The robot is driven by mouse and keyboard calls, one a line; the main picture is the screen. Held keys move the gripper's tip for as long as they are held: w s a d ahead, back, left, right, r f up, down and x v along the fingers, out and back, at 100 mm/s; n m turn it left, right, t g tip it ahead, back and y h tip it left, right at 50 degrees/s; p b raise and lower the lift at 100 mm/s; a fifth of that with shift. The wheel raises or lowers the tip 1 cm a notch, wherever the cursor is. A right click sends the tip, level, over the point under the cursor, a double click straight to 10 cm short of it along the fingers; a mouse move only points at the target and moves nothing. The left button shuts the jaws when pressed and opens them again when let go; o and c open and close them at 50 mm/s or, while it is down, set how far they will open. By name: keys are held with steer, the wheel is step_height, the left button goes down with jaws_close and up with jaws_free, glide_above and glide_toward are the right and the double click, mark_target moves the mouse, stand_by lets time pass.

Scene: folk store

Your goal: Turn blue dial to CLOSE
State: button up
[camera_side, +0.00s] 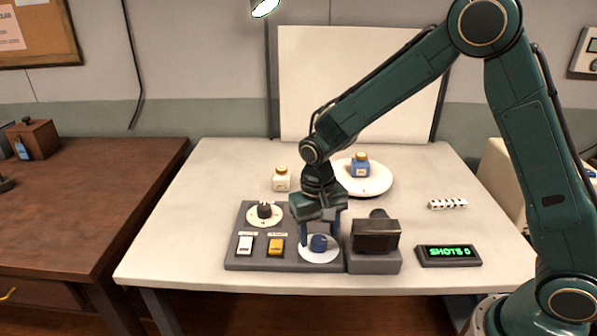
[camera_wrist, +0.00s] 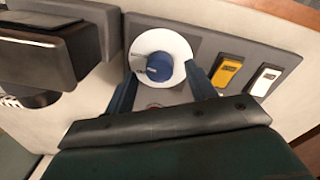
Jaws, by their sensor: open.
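The blue dial (camera_side: 319,243) sits on a round white plate (camera_side: 322,255) at the right end of the grey control panel (camera_side: 237,263). In the wrist view the blue dial (camera_wrist: 158,66) shows a grey pointer or grip bar on its left part. My gripper (camera_side: 319,236) points down over the dial. Its two blue fingers are apart, one on each side of the dial. In the wrist view the gripper (camera_wrist: 164,80) shows its fingers left and right of the white plate. I cannot tell whether they touch the dial. No CLOSE lettering is readable.
On the panel are a black knob (camera_side: 264,210), a white switch (camera_side: 245,245) and a yellow switch (camera_side: 276,247). A dark camera-like box (camera_side: 375,237) stands close right of the dial. A display (camera_side: 449,255) reads SHOTS 0.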

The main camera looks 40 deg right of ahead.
mark_target(317, 241)
step_height(317, 241, up, 12)
steer(key=shift+a, duration=0.25)
stand_by(0.6)
steer(key=s+d+r+n+t, duration=0.25)
steer(key=s+d+r, duration=0.25)
steer(key=s+r, duration=0.4)
steer(key=s+d+n+t, duration=0.1)
steer(key=s+d+t, duration=0.2)
steer(key=s, duration=1.1)
steer(key=shift+f+n+y, duration=0.15)
steer(key=shift+n+y, duration=0.15)
steer(key=shift+n, duration=0.05)
